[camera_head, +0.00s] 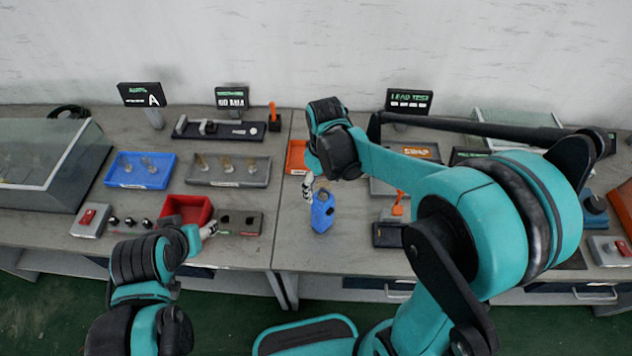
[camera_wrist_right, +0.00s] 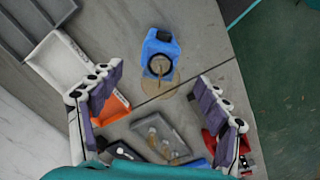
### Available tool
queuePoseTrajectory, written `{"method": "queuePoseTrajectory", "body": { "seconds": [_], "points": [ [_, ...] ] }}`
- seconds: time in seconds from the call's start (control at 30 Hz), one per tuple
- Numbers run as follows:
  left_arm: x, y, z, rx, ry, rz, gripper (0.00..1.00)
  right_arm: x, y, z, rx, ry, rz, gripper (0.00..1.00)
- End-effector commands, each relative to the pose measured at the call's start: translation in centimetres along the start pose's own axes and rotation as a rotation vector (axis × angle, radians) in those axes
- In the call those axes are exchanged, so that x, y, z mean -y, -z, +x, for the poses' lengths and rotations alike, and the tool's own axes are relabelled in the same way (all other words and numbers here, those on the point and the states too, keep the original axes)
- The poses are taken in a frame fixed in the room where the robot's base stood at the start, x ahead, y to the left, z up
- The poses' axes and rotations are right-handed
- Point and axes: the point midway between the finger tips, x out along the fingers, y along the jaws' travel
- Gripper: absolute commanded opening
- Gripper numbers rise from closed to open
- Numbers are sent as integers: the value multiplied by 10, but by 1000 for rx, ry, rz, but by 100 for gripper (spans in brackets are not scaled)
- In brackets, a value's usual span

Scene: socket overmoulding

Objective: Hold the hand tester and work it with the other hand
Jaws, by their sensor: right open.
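The blue hand tester (camera_head: 322,211) stands on the bench near its front edge, right of a seam in the bench top. In the right wrist view the tester (camera_wrist_right: 160,45) shows a dark ring on its near side and a dark part on top. My right gripper (camera_head: 308,188) is just above and behind it in the head view. In the wrist view its fingers (camera_wrist_right: 158,105) are spread wide and empty, with the tester beyond the tips. My left gripper (camera_head: 209,230) is beside the red bin, mostly hidden behind its own wrist; its jaws cannot be made out.
A red bin (camera_head: 178,209) and a grey block with dark holes (camera_head: 240,232) lie left of the seam. Behind are a blue tray (camera_head: 118,176) and a grey tray (camera_head: 205,181) with small parts. An orange tray (camera_head: 296,156) is behind the tester. A small dark stand (camera_head: 388,236) is right.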

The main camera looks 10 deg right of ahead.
Motion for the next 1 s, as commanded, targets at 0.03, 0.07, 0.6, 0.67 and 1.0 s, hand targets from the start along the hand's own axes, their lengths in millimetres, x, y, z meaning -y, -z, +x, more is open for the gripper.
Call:
{"method": "queuePoseTrajectory", "body": {
  "seconds": [0.03,0.07,0.6,0.67,1.0],
  "points": [
    [0,-2,2,0,0,0,55,0,0,6,0,0,0,76],
    [0,-2,3,0,0,0,55,0,0,10,0,0,0,76],
    [0,-13,18,0,0,0,55,0,0,72,-2,-1,2,76],
    [0,-13,18,0,0,0,55,0,0,72,-2,-1,2,76],
    [0,-12,17,0,0,0,55,0,0,72,-2,-1,2,34]
  ]
}}
